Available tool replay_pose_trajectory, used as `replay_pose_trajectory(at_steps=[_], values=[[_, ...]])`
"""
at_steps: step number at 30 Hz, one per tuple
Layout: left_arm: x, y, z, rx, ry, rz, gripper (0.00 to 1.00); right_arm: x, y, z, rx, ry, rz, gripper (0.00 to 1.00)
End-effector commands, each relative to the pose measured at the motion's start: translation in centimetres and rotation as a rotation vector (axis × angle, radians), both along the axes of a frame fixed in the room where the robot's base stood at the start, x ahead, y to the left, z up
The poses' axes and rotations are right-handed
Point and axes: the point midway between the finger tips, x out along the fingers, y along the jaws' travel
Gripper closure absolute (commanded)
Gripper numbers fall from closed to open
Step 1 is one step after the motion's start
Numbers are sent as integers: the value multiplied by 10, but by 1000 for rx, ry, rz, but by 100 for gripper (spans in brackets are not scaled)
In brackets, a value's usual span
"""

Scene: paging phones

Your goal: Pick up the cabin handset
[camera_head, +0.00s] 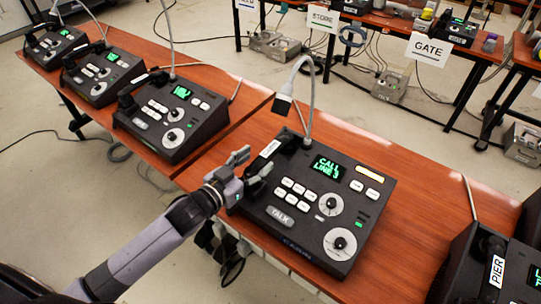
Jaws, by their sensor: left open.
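The cabin console (320,200) is a black desk unit on the near wooden table, with a green display reading "CALL LINE 3", white keys, two round dials and a TALK key. Its front lettering is blurred but looks like CABIN. The black cabin handset (287,140) lies along the console's left side, with a white label near its far end. My left gripper (251,163) is open at the console's left edge, by the handset. It hides the handset's middle and near part. I cannot tell whether the fingers touch it. My right gripper is not in view.
A grey gooseneck microphone (310,85) rises behind the console. A similar console (172,112) stands left, with others beyond it. A PIER console (490,270) stands at the right. Bare tabletop (420,180) lies between. Tables with STORE and GATE signs are farther back.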

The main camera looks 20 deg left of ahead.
Motion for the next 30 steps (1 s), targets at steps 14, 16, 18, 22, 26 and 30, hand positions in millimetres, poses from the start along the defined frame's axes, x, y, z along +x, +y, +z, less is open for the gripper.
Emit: replay_pose_trajectory(at_steps=[14,16,18,22,26,30], values=[[46,-16,-13,0,0,0,47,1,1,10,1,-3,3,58],[47,-17,-14,0,0,0,47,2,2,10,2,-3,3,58],[47,-16,-14,0,0,0,47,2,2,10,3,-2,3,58],[47,-16,-14,0,0,0,50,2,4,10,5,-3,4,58],[47,-16,-14,0,0,0,59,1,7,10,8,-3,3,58],[46,-16,-14,0,0,0,68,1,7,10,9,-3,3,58]])
